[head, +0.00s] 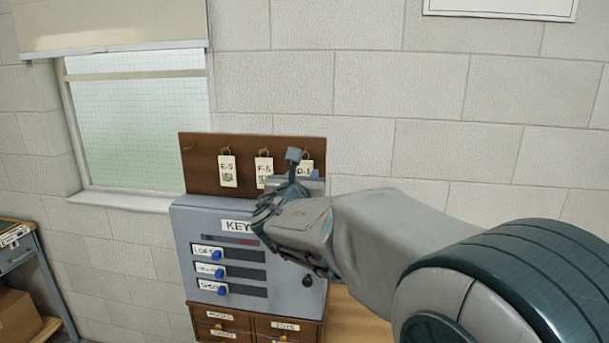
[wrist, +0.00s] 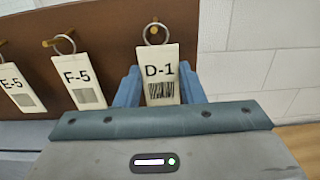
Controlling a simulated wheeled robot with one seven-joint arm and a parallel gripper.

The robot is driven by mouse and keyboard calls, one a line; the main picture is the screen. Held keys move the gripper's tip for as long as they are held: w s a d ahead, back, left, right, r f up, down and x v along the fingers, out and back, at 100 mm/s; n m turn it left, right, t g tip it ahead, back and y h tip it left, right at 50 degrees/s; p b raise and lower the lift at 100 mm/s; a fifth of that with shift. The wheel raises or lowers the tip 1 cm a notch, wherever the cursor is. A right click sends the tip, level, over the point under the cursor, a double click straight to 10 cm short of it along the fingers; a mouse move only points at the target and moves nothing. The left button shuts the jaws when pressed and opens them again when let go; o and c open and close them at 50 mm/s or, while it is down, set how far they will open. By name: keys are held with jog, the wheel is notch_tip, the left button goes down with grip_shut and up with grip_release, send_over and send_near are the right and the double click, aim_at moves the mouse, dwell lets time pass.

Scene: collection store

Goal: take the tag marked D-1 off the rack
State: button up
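The white tag D-1 (wrist: 161,77) hangs by a metal ring from a peg on the brown rack (wrist: 110,20), and its lower part shows a barcode. In the head view the tag (head: 305,168) is partly hidden by my gripper (head: 292,170). In the wrist view my gripper (wrist: 160,82) is open, with one blue finger on each side of the tag. Whether the fingers touch the tag's edges is unclear. The ring is still around the peg.
Tags F-5 (wrist: 82,80) and E-5 (wrist: 15,85) hang to the left of D-1. A grey key cabinet (head: 198,290) stands below the rack, on a wooden drawer unit (head: 240,329). Bare block wall (head: 440,150) lies to the right. A window (head: 135,130) is at left.

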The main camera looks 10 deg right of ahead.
jog(key=shift+r, duration=0.1)
jog(key=shift+c, duration=0.4)
jog(key=shift+r+b, duration=0.1)
jog(key=shift+b, duration=0.3)
jog(key=b+v, duration=0.2)
jog(key=v, duration=1.6)
jog(key=shift+b, duration=0.4)
jog(key=shift+r, duration=0.25)
jog(key=shift+r+p, duration=0.3)
jog(key=shift+s+a, duration=0.15)
jog(key=shift+v, duration=1.15)
jog(key=shift+s+a+r+p, duration=0.1)
jog(key=shift+s+p, duration=0.15)
jog(key=shift+p, duration=0.05)
